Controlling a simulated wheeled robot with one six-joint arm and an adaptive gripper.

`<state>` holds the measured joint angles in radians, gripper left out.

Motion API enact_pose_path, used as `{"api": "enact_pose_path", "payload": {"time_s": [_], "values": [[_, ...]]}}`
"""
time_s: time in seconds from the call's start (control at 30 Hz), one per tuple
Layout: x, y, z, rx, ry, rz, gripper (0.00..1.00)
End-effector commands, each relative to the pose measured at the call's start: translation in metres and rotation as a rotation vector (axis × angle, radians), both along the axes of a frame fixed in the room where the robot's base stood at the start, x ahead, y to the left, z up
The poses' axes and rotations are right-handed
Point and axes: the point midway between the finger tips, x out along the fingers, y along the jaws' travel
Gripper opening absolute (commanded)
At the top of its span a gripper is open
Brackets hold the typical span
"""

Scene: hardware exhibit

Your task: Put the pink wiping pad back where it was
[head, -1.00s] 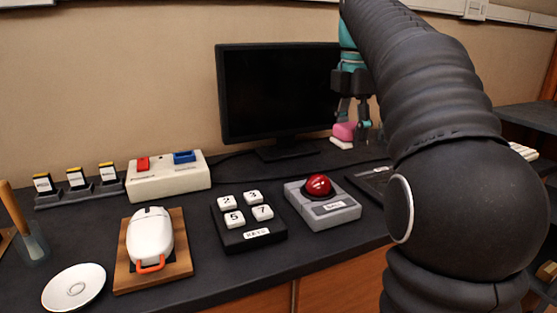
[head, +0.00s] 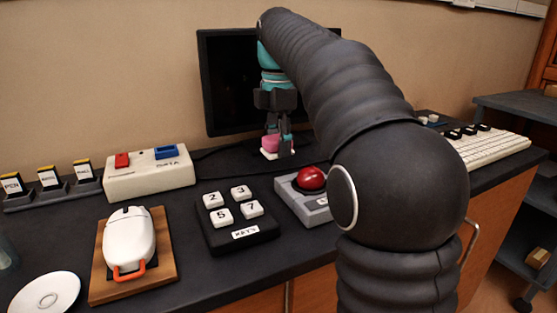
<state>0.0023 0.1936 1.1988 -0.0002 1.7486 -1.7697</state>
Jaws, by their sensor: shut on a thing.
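The pink wiping pad (head: 271,143) is in front of the monitor in the head view, at the back of the dark counter. My gripper (head: 277,141) points down at it and is shut on it. A white layer (head: 270,155) shows under the pink part. I cannot tell whether the pad touches the counter or hangs just above it. My fingers hide part of the pad.
The black monitor (head: 225,90) stands right behind my gripper. A red button box (head: 292,195), a number key block (head: 238,215), a white mouse (head: 129,240) on a wooden board and a switch box (head: 148,173) stand nearby. A white keyboard (head: 490,148) lies at right.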

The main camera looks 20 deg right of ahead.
Motion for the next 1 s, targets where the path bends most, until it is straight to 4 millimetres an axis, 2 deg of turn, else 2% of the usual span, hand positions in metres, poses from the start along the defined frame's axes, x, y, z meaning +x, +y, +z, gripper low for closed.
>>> {"api": "enact_pose_path", "payload": {"time_s": [0.3, 0.73, 0.77, 0.83, 0.87, 1.0], "values": [[-0.001, 0.000, -0.037, 0.000, 0.002, 0.000, 0.18], [0.000, 0.000, -0.043, 0.000, 0.001, -0.001, 0.18], [0.000, 0.000, -0.043, 0.000, 0.000, -0.001, 0.56], [0.000, 0.000, -0.042, 0.000, 0.000, -0.001, 0.73], [0.000, 0.000, -0.042, 0.000, 0.000, -0.001, 0.76], [0.000, 0.000, -0.042, 0.000, 0.000, -0.001, 0.76]]}}
